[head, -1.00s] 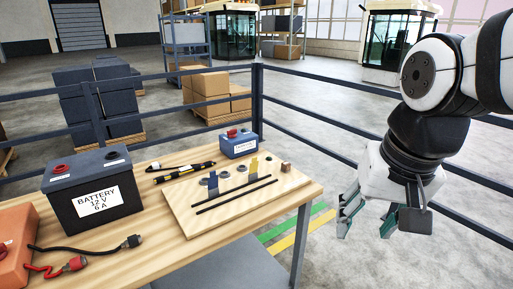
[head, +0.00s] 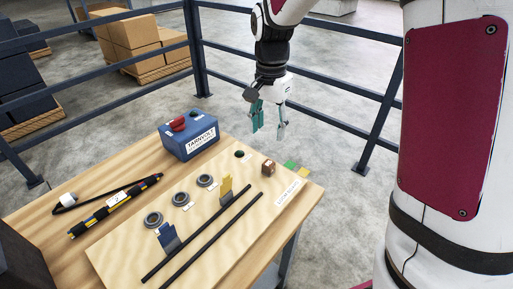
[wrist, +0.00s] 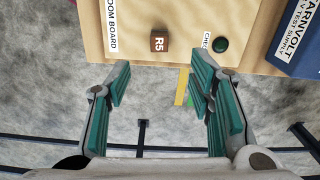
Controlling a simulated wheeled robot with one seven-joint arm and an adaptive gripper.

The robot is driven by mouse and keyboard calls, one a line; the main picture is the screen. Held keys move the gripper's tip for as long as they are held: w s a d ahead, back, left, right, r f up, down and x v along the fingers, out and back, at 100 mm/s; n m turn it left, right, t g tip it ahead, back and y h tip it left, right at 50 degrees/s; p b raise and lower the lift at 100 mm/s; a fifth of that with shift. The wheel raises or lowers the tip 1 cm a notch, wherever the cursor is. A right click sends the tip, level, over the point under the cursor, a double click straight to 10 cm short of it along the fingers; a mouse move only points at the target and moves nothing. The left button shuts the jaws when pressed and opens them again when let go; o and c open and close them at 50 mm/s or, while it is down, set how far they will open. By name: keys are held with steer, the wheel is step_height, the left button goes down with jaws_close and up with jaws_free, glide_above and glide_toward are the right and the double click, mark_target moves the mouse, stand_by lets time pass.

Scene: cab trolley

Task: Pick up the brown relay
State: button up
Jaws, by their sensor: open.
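The brown relay (head: 268,167) is a small cube near the far right corner of the light wooden board (head: 118,257). In the wrist view the relay (wrist: 159,42) shows "R5" on its top and stands ahead of the fingers, left of the middle between them. My gripper (head: 268,132) is open and empty, pointing down above and beyond the board's far edge. Its teal fingers (wrist: 168,92) are spread wide in the wrist view. The relay is apart from both fingers.
A green button (wrist: 221,44) sits near the relay. A blue test supply box (head: 190,138) stands behind the board. A railing (head: 375,150) runs behind the table.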

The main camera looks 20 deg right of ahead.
mark_target(268, 164)
steer(key=f, duration=0.8)
steer(key=shift+w+f, duration=0.25)
steer(key=shift+f, duration=0.1)
steer(key=shift+s+d+f, duration=0.1)
steer(key=shift+s+f, duration=0.05)
steer(key=shift+f, duration=1.2)
steer(key=shift+s+f, duration=0.1)
steer(key=shift+f, duration=1.2)
steer(key=shift+c, duration=0.5)
jaws_close()
